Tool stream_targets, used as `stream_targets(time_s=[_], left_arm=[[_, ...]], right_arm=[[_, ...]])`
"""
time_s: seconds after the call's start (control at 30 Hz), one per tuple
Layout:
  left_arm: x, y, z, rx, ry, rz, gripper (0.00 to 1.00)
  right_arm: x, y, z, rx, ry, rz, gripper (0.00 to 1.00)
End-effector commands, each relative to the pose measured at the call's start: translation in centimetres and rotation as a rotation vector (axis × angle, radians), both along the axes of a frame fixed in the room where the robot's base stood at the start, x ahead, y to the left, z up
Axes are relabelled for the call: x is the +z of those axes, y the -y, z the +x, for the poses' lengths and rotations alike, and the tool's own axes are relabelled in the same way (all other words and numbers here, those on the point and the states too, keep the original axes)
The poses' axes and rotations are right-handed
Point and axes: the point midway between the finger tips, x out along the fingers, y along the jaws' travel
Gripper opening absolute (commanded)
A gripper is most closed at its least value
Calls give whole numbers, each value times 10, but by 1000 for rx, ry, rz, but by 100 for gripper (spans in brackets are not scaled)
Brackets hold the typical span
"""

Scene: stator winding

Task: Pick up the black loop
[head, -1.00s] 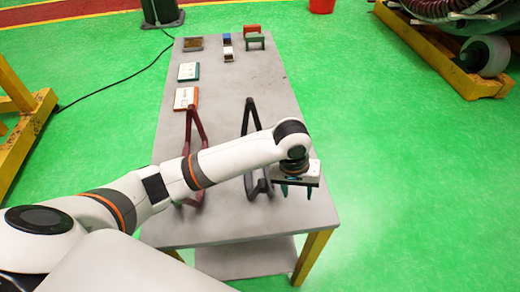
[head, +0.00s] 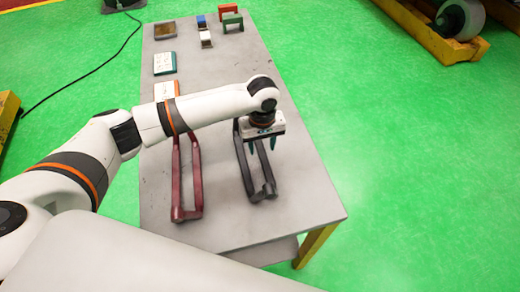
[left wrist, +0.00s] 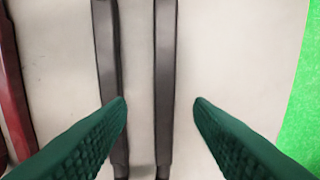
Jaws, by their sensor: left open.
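The black loop (head: 243,171) is a long, narrow dark frame lying on the grey table (head: 300,200), right of the red loop. My left gripper (head: 262,150) is above the loop's right part, fingers pointing down, and its body hides the loop's far part. The left finger overlaps the left bar in the picture; the right finger is off to the right of the right bar. Nothing is held.
A red loop (head: 176,180) lies left of the black loop. Two framed cards (head: 165,63), a brown tray (head: 165,30), small blue and white blocks and red and green brackets (head: 232,22) stand at the far end. The table's right side is clear.

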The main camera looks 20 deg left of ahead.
Motion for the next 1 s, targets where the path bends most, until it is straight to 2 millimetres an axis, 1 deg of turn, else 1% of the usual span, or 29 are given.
stream_targets(time_s=[0.07,0.2,0.33,0.43,0.63,0.67,0.7,0.93,1.0], left_arm=[[-7,2,0,-1,-1,0,47],[-28,5,2,-1,-2,1,47],[-45,5,2,-1,-1,1,47],[-50,5,2,-2,1,1,47],[-51,5,2,-2,1,0,47],[-51,5,2,-2,1,0,44],[-51,5,2,-2,1,0,37],[-51,5,2,-2,1,-1,0],[-51,5,2,-2,1,-1,0]], right_arm=[[3,-4,4,-2,6,6,36],[8,-17,13,-5,19,21,36],[8,-24,15,-5,24,30,36],[8,-24,15,-4,24,30,36],[8,-21,15,-4,24,28,36],[8,-21,15,-3,23,27,36],[8,-20,14,-3,23,26,36],[8,-14,14,0,21,19,36],[8,-14,13,0,21,18,36]])
